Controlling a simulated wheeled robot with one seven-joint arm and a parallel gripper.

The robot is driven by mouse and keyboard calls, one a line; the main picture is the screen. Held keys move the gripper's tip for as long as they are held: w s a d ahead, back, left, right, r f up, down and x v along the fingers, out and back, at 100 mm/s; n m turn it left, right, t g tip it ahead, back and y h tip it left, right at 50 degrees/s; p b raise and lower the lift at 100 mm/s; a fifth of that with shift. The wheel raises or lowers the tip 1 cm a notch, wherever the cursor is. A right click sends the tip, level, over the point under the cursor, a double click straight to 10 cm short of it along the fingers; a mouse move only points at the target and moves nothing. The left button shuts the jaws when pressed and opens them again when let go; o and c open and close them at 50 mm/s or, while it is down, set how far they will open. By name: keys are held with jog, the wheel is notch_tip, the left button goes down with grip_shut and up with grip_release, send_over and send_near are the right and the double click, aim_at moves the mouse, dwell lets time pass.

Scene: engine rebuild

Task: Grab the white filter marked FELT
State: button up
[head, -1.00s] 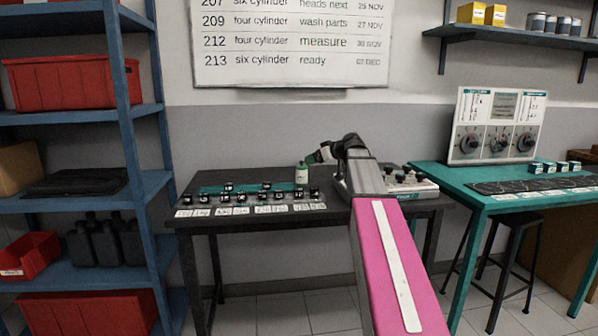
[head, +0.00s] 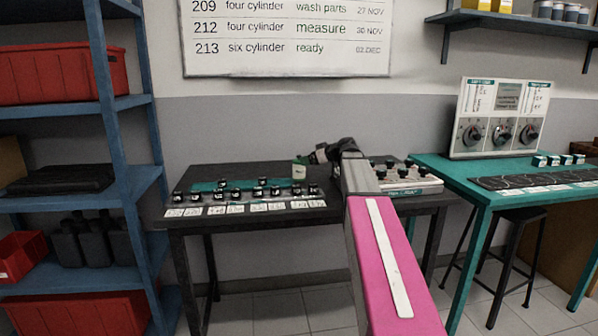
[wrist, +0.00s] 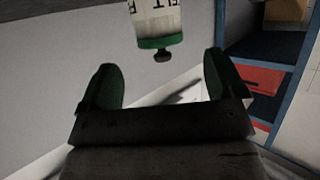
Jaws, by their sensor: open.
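The white filter (wrist: 156,22) shows in the wrist view with black letters, partly cut off by the top edge, and a green band and dark knob at its near end. In the head view it is a small pale cylinder (head: 300,173) with green at its top, at the back of the dark bench. My gripper (wrist: 160,62) is open, its two green-padded fingers apart. The filter's knob end lies between and just beyond the fingertips; I cannot tell whether anything touches. In the head view my gripper (head: 320,153) is beside the filter's top, partly hidden by my arm.
The dark bench (head: 240,236) carries a rack of several black-knobbed parts (head: 249,191) with white labels in front. A pale box with black knobs (head: 408,180) stands to the right. A blue shelf (head: 108,130) is left, a teal table (head: 450,176) right.

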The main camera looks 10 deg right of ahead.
aim_at(299, 168)
jog(key=shift+x, duration=3.4)
jog(key=c, duration=1.1)
